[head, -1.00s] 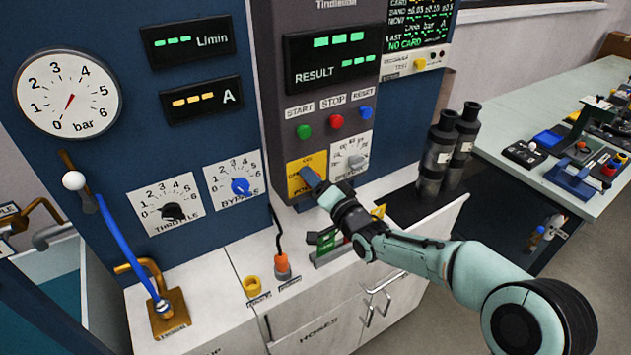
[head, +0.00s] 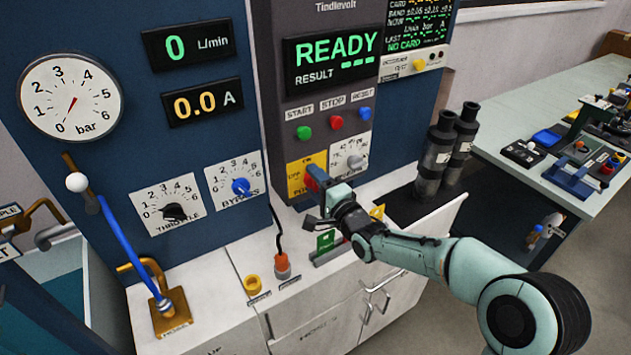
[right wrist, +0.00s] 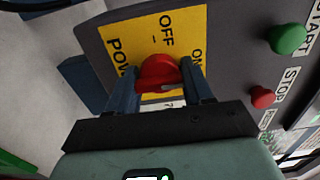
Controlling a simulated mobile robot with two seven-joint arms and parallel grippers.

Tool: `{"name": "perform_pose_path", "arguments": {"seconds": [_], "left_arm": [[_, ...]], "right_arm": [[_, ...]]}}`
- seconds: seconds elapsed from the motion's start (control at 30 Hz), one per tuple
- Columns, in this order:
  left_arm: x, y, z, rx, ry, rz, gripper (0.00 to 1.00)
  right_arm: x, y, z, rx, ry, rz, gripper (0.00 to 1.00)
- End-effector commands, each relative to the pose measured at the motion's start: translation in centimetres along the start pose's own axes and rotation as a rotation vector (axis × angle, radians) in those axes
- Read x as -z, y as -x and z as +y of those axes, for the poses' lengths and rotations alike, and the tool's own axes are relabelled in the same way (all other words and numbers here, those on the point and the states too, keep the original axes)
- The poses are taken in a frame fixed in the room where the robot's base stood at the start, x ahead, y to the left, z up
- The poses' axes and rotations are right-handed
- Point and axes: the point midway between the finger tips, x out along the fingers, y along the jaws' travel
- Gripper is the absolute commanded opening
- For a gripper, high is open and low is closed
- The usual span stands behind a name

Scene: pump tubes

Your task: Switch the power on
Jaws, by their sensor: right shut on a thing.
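The red power knob (right wrist: 158,72) sits on a yellow plate (right wrist: 120,40) marked OFF, ON and POWER. In the head view this yellow plate (head: 293,184) is at the lower left of the grey control panel, partly covered by my gripper. My right gripper (right wrist: 161,82) is shut on the knob, one finger on each side of it; in the head view the right gripper (head: 314,180) reaches the plate from the right. Which mark the knob points to is hard to tell. The panel's display (head: 332,58) reads READY in green. My left gripper is not in view.
Green start (head: 304,132), red stop (head: 336,122) and blue reset (head: 365,113) buttons sit above the plate. A grey selector dial (head: 354,161) is close on its right. Black cylinders (head: 436,155) stand right of the panel. The flow display (head: 188,46) reads 0, the current display (head: 202,102) 0.0.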

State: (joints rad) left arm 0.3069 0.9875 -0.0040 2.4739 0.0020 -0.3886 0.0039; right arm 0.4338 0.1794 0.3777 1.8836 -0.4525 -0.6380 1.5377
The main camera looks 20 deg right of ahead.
Motion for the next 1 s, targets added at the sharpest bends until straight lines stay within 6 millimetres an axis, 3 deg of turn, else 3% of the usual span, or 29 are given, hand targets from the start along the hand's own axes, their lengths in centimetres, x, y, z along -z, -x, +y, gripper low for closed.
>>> {"name": "perform_pose_path", "arguments": {"seconds": [0.43,0.47,0.5,0.53,0.87,1.0], "left_arm": [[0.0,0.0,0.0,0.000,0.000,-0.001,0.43],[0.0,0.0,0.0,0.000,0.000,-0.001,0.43],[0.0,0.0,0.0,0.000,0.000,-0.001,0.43],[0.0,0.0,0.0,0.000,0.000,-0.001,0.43],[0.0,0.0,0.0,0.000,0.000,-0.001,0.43],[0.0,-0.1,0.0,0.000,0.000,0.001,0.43]], "right_arm": [[0.5,0.0,-0.5,0.012,-0.014,0.010,0.21],[0.5,0.0,-0.5,0.012,-0.014,0.011,0.57],[0.4,0.0,-0.5,0.011,-0.013,0.010,0.70],[0.4,0.0,-0.4,0.010,-0.012,0.010,0.77],[0.2,0.2,-0.2,0.004,-0.010,0.004,0.77],[0.2,1.8,-0.1,0.003,-0.007,0.005,0.77]]}}
